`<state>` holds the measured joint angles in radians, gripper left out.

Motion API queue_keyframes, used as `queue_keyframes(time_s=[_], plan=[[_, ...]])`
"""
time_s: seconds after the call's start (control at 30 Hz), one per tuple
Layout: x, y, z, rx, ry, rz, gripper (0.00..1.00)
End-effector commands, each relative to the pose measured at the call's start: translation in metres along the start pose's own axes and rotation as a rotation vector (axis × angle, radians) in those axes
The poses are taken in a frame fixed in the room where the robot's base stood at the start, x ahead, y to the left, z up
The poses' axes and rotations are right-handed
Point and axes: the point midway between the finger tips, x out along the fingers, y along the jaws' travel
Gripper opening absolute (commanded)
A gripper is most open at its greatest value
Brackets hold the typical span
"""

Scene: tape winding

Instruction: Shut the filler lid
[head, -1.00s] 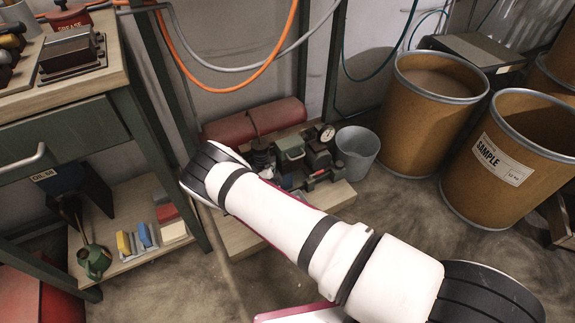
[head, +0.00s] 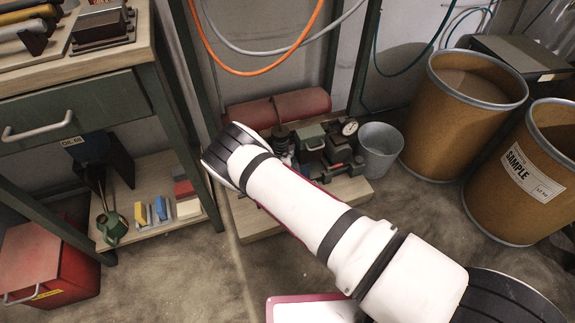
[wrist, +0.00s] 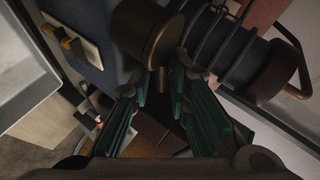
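My gripper (wrist: 163,84) shows in the wrist view with two teal-padded fingers apart and nothing clearly held between them. A brass cylinder (wrist: 146,34) with a small stem stands just beyond the fingertips, close to them; I cannot tell whether they touch. I cannot say for sure which part is the filler lid or how it stands. In the head view the small machine (head: 336,147), with a round gauge (head: 349,127) and a green handled box (head: 312,136), sits on a low wooden platform (head: 345,193). My white arm hides the gripper and part of the machine there.
A red tank (head: 300,104) lies behind the machine. A grey bucket (head: 381,150) stands right of it, then brown drums (head: 460,115). A workbench (head: 80,110) with a lower shelf is at left, and a red box (head: 45,265) is on the floor. Orange and grey hoses hang above.

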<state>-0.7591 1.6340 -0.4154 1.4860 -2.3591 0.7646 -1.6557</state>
Motion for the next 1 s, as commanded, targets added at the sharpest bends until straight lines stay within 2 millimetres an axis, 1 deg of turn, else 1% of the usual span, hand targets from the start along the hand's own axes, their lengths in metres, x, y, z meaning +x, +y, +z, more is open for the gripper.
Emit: queue_keyframes(time_s=[0.17, 0.4, 0.53, 0.7, 1.0], plan=[[-0.028, -0.001, 0.001, -0.003, -0.002, 0.0, 0.17], [-0.077, 0.0, 0.001, -0.002, -0.003, 0.001, 0.17], [-0.097, 0.0, 0.001, -0.001, -0.002, 0.002, 0.17], [-0.11, 0.0, 0.0, 0.0, -0.002, 0.001, 0.17], [-0.113, 0.001, 0.0, 0.0, -0.002, 0.001, 0.17]])
